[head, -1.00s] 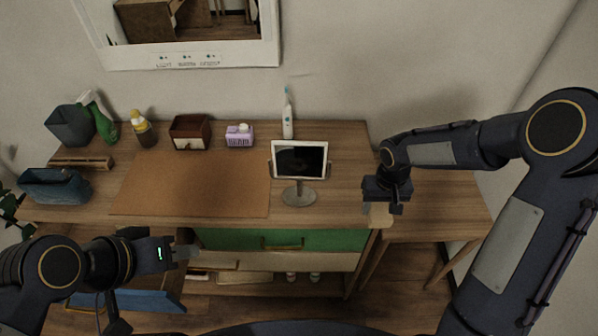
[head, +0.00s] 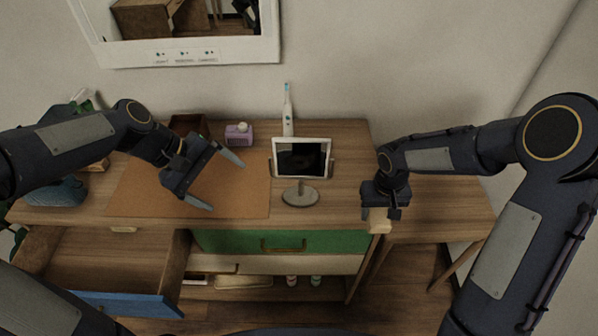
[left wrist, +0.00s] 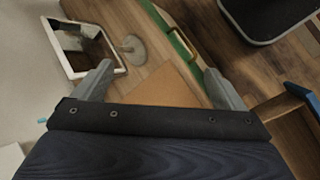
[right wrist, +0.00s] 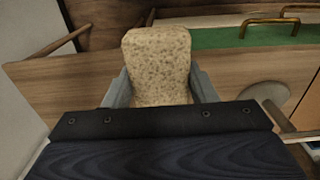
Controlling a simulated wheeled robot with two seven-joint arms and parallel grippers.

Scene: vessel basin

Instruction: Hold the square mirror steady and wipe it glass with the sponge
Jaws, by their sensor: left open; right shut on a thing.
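The square mirror (head: 301,158) has a white frame and dark glass and stands upright on a round grey base (head: 300,194) on the table. It also shows in the left wrist view (left wrist: 84,47). My left gripper (head: 227,182) is open and empty above the brown mat, left of the mirror and apart from it. My right gripper (head: 379,212) is shut on the sponge (right wrist: 158,66), a tan speckled block, to the right of the mirror near the table's right edge. In the head view only a small part of the sponge (head: 378,221) shows below the gripper.
A brown mat (head: 135,190) lies on the table. A purple bottle (head: 238,134) and a white electric toothbrush (head: 287,115) stand behind. A drawer with a blue front (head: 130,303) is open at the lower left. My left arm covers things at the back left.

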